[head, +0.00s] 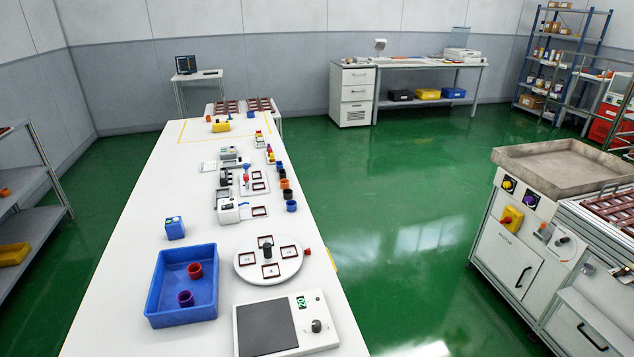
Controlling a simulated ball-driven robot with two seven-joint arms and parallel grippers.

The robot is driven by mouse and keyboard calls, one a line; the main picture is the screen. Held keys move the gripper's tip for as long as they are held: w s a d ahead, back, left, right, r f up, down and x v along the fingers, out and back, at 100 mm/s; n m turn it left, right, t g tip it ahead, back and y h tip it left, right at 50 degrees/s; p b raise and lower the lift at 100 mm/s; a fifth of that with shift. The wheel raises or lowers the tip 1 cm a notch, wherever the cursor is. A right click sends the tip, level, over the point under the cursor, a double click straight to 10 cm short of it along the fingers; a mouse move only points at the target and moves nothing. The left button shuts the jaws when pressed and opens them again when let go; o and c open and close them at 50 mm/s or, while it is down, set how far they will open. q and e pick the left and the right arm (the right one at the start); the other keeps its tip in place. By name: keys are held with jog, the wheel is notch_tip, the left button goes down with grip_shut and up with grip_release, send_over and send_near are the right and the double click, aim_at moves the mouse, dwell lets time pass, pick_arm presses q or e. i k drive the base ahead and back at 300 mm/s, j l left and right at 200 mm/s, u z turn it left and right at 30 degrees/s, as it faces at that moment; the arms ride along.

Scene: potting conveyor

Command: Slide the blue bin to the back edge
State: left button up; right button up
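A blue bin (182,316) sits on the long white table (115,300), at its near left part. It is an open rectangular tray with a red cup (195,271) and a purple cup (186,298) inside. The table runs away from me to its far edge, where a yellow outline (180,132) is marked on the top. Neither of my grippers shows in the head view, and nothing is seen touching the bin.
A small blue box (174,228) stands just beyond the bin. A round white turntable (240,262) and a scale with a dark plate (264,327) are to its right. Several devices and coloured cups line the table's right side. The far left tabletop is mostly clear.

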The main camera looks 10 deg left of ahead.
aim_at(161, 309)
jog(key=u, duration=1.25)
